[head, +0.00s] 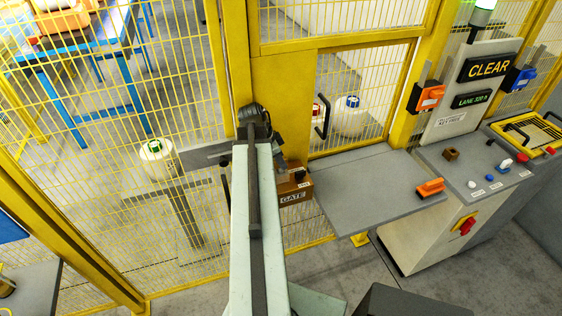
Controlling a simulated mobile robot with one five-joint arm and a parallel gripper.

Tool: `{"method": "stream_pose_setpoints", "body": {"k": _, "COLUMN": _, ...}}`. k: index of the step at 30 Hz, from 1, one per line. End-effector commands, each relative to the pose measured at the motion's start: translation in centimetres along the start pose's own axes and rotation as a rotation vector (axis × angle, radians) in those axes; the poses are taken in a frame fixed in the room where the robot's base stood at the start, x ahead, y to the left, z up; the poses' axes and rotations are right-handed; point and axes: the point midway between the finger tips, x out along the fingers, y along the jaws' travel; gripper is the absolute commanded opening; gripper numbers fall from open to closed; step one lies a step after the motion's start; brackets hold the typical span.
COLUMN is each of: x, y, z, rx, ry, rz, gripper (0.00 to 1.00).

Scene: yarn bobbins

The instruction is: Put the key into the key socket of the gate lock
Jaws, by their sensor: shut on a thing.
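My arm reaches up the middle of the head view, and my gripper (283,168) points down beside the gate post, just above the brown gate lock box (295,197) marked "GATE". The jaws are small and partly hidden by my arm. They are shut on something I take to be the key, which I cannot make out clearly. The key socket is not clear either, and I cannot tell whether the key touches the lock. A small red spot shows on top of the box.
A grey shelf (372,191) with an orange piece (431,187) on its edge stands right of the lock. Beyond is a control console (470,180) with a small brown block (450,154). Yellow mesh fence (100,190) and a black gate handle (321,117) are close by.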

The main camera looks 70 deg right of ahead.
Motion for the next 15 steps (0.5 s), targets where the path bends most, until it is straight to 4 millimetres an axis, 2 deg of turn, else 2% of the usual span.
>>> {"method": "stream_pose_setpoints", "body": {"k": 9, "x": 0.84, "y": -0.01, "z": 0.43, "rx": -0.001, "ry": 0.000, "rz": 0.000, "gripper": 0.00}}
{"method": "stream_pose_setpoints", "body": {"k": 10, "x": 0.81, "y": -0.01, "z": 0.41, "rx": -0.001, "ry": 0.000, "rz": 0.000, "gripper": 0.19}}
{"method": "stream_pose_setpoints", "body": {"k": 12, "x": 0.71, "y": -0.01, "z": 0.37, "rx": -0.001, "ry": 0.000, "rz": 0.000, "gripper": 0.39}}
{"method": "stream_pose_setpoints", "body": {"k": 13, "x": 0.71, "y": -0.01, "z": 0.37, "rx": -0.001, "ry": 0.000, "rz": 0.000, "gripper": 0.42}}
{"method": "stream_pose_setpoints", "body": {"k": 15, "x": 0.70, "y": -0.01, "z": 0.38, "rx": -0.001, "ry": 0.000, "rz": 0.000, "gripper": 0.42}}
